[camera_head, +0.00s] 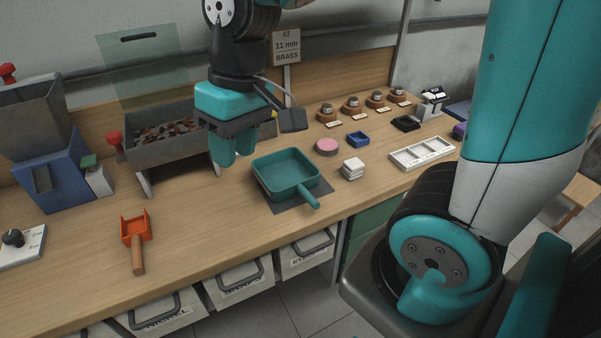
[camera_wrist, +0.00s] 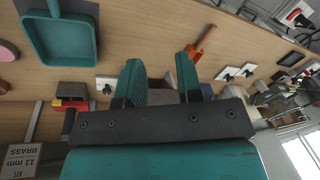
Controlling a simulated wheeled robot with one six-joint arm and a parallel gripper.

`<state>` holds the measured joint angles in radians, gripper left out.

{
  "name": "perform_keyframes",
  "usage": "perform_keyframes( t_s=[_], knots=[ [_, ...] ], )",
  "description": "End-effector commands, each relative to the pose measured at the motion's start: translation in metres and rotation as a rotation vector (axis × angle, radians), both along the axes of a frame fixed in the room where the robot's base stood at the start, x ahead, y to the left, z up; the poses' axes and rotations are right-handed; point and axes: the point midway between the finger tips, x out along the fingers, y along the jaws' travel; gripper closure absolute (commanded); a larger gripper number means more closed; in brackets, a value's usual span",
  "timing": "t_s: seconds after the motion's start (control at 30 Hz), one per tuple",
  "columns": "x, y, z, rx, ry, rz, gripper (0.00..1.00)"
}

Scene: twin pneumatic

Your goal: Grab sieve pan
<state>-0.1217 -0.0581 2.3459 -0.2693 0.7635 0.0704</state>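The sieve pan is most likely the teal square pan (camera_head: 283,172) with a short handle (camera_head: 308,196), lying on a dark mat (camera_head: 290,207) on the workbench. In the wrist view the teal pan (camera_wrist: 62,42) shows at the upper left, its handle cut off by the top edge. My gripper (camera_head: 234,158) points down above the bench, left of the pan and apart from it. In the wrist view my gripper (camera_wrist: 160,75) has its two teal fingers spread, with nothing held between them.
An orange scoop (camera_head: 134,227) lies left on the bench. A metal hopper (camera_head: 175,146) of mixed pieces stands behind my gripper. A pink disc (camera_head: 326,146), white blocks (camera_head: 352,169), a blue tray (camera_head: 358,139) and a white sectioned tray (camera_head: 421,153) are right of the pan.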

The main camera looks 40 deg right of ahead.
Motion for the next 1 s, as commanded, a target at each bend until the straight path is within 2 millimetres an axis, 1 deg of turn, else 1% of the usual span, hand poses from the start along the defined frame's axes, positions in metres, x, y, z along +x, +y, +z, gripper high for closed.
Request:
perform_keyframes(
  t_s=[0.03,0.1,0.2,0.3,0.37,0.47,0.7,0.8,0.9,1.0],
  knots=[
    [0.026,-0.022,-0.007,-0.038,0.024,-0.1,0.67],
    [0.055,-0.051,-0.017,-0.088,0.047,-0.228,0.67],
    [0.081,-0.087,-0.029,-0.146,0.076,-0.37,0.67],
    [0.094,-0.108,-0.038,-0.177,0.092,-0.449,0.67],
    [0.097,-0.114,-0.046,-0.186,0.097,-0.47,0.67],
    [0.097,-0.115,-0.063,-0.189,0.101,-0.477,0.67],
    [0.097,-0.115,-0.118,-0.188,0.101,-0.474,0.67],
    [0.097,-0.115,-0.138,-0.187,0.1,-0.474,0.67],
    [0.098,-0.115,-0.152,-0.186,0.097,-0.473,0.67],
    [0.098,-0.114,-0.159,-0.186,0.094,-0.473,0.67]
  ],
)
